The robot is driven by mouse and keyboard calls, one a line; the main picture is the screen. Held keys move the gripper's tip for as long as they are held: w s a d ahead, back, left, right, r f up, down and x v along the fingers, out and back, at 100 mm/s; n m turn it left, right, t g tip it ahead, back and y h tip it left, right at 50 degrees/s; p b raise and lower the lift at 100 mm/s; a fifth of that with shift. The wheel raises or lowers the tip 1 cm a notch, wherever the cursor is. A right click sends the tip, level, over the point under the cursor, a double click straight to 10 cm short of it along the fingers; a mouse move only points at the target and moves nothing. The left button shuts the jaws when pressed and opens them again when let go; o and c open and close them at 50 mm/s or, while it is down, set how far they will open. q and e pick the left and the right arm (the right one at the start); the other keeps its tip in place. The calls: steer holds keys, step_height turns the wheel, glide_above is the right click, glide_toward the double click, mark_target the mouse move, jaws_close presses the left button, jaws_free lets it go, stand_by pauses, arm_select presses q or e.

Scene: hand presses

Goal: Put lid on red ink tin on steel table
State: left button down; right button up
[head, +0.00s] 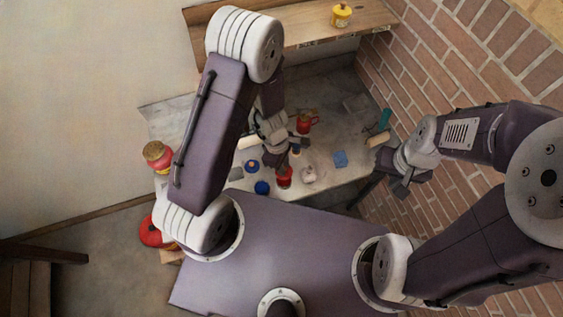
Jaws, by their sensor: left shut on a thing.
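The red ink tin (285,178) stands near the front edge of the steel table (325,162). My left gripper (284,162) reaches down from above and is right over the tin. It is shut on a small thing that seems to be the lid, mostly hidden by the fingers. I cannot tell whether this thing touches the tin. My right gripper (397,187) is off the table's right side, away from the tin, and its jaws are too unclear to read.
Blue-topped tins (262,188) stand left of the red tin, and a whitish item (308,174) stands close on its right. A red mug (305,122) is behind. A yellow tin (341,15) is on the wooden shelf.

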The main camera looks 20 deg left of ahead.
arm_select(q)
step_height(320, 180, down, 5)
steer(key=b, duration=0.5)
steer(key=shift+d+f, duration=0.1)
steer(key=shift+f, duration=0.05)
steer(key=shift+f+b, duration=0.55)
steer(key=shift+f+b, duration=0.15)
steer(key=shift+b, duration=0.15)
stand_by(1.0)
steer(key=c, duration=0.8)
jaws_free()
steer(key=shift+o, duration=0.2)
step_height(320, 180, up, 7)
steer(key=p, duration=0.7)
